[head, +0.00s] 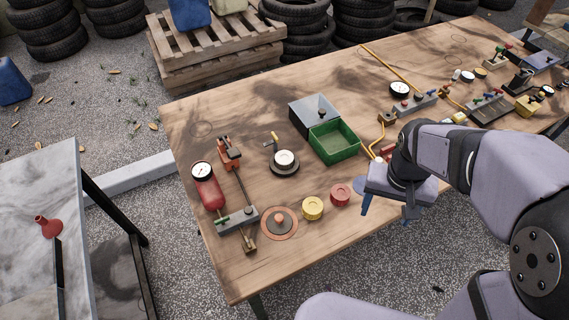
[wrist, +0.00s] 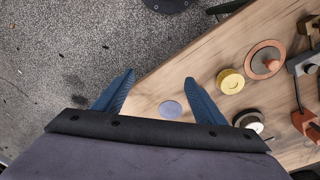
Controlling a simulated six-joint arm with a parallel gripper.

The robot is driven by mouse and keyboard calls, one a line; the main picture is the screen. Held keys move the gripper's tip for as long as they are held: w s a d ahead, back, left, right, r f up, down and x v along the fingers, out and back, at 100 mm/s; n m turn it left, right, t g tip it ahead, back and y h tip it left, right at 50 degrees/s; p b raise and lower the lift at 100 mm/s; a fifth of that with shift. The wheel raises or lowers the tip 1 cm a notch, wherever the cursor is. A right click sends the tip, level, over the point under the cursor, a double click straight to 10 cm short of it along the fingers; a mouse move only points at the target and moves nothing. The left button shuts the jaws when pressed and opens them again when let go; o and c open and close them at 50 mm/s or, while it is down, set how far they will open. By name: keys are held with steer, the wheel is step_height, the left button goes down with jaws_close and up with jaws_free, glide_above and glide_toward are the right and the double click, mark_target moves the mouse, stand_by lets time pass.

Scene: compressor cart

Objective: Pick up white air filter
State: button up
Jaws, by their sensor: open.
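The white air filter (head: 285,158) is a short round piece on a dark round base, near the middle of the left part of the wooden table. A brass-coloured handle stands beside it. In the wrist view the white filter (wrist: 254,126) shows at the lower right, partly behind my gripper's body. My gripper (head: 388,210) is open and empty, pointing down by the table's front edge, to the right of the filter and well apart from it.
A yellow round piece (head: 312,208) and a red one (head: 340,195) lie between my gripper and the white filter. A flat bluish disc (wrist: 171,109) lies near the edge. A green open bin (head: 335,142) stands behind. A red gauge cylinder (head: 207,190) stands left.

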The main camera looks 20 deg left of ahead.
steer(key=shift+m+t+h, duration=0.3)
steer(key=shift+t, duration=0.3)
steer(key=w+a+b, duration=0.1)
steer(key=w+a, duration=0.2)
steer(key=a, duration=0.1)
steer(key=w+a+f+b, duration=0.1)
steer(key=w+a, duration=0.2)
steer(key=a, duration=0.1)
steer(key=w+a+b, duration=0.1)
steer(key=w+a, duration=0.2)
steer(key=a, duration=0.1)
steer(key=shift+w+f, duration=0.1)
steer(key=shift+f, duration=0.15)
steer(key=w+a+t+b, duration=0.1)
steer(key=w+a+b, duration=0.15)
steer(key=a, duration=0.55)
steer(key=m+t+b, duration=0.1)
steer(key=t, duration=0.1)
glide_toward(285, 157)
steer(key=w, duration=0.1)
steer(key=shift+g, duration=0.3)
steer(key=shift+p+x, duration=0.6)
steer(key=shift+x, duration=3.4)
steer(key=shift+s, duration=0.2)
steer(key=shift+c, duration=0.4)
steer(key=c, duration=1)
